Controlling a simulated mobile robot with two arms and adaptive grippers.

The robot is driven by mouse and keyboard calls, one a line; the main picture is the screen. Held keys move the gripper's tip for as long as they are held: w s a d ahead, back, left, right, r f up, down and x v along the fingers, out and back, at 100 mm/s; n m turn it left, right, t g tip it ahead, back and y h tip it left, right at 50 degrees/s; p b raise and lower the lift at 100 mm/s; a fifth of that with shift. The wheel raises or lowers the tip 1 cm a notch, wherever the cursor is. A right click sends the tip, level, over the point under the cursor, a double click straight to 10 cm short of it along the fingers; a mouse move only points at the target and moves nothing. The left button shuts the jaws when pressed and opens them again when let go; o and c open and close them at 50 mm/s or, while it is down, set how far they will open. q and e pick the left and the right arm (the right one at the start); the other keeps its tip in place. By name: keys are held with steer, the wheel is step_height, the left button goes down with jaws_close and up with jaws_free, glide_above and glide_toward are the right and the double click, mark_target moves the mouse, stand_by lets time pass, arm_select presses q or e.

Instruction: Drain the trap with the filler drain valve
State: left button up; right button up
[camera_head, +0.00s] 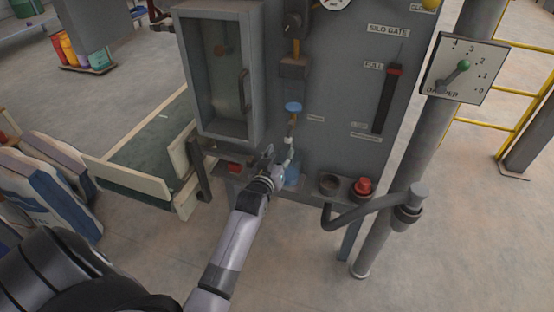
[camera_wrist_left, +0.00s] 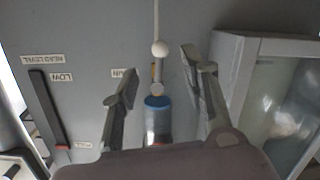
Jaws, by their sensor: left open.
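The filler drain valve has a blue top (camera_head: 293,107) on the grey cabinet front, with a pale stem running down below it. In the left wrist view, which shows the cabinet upside down, a blue cylindrical part (camera_wrist_left: 157,103) and white ball-like parts show between the fingers. My left gripper (camera_head: 278,154) is below the blue top, in front of the cabinet. It is open, and no contact shows; its fingers also show in the left wrist view (camera_wrist_left: 160,62). A blue container (camera_head: 291,175) is partly hidden behind the gripper. My right gripper is out of view.
A windowed door with a handle (camera_head: 243,90) is left of the valve. A level slot (camera_head: 388,100) and damper dial (camera_head: 464,70) are to the right. A red button (camera_head: 363,187) and bent pipe (camera_head: 375,213) stand low right.

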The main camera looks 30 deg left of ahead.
arm_select(q)
steer(key=v, duration=0.2)
steer(key=shift+s+d, duration=0.1)
steer(key=shift+s, duration=0.2)
steer(key=s+d+f+m+g+h, duration=0.1)
steer(key=s+d+f+g, duration=0.3)
steer(key=f, duration=0.6)
steer(key=s+d+f+m+g+h, duration=0.1)
steer(key=s+d+f+m, duration=0.1)
steer(key=s+f, duration=0.65)
steer(key=s+d+f+m+g+h, duration=0.15)
steer(key=d+f, duration=0.25)
steer(key=f, duration=0.9)
steer(key=s+f+m+g, duration=0.1)
steer(key=s+f, duration=0.5)
steer(key=s, duration=0.6)
steer(key=s+d+f+m+g, duration=0.1)
steer(key=s+f+g, duration=0.3)
steer(key=s, duration=0.8)
steer(key=s+f+m+g, duration=0.1)
steer(key=s+f+g, duration=0.2)
steer(key=s+f, duration=0.5)
steer(key=s, duration=0.5)
steer(key=shift+d, duration=0.2)
steer(key=shift+f+m+h, duration=0.1)
steer(key=shift+m+h, duration=0.15)
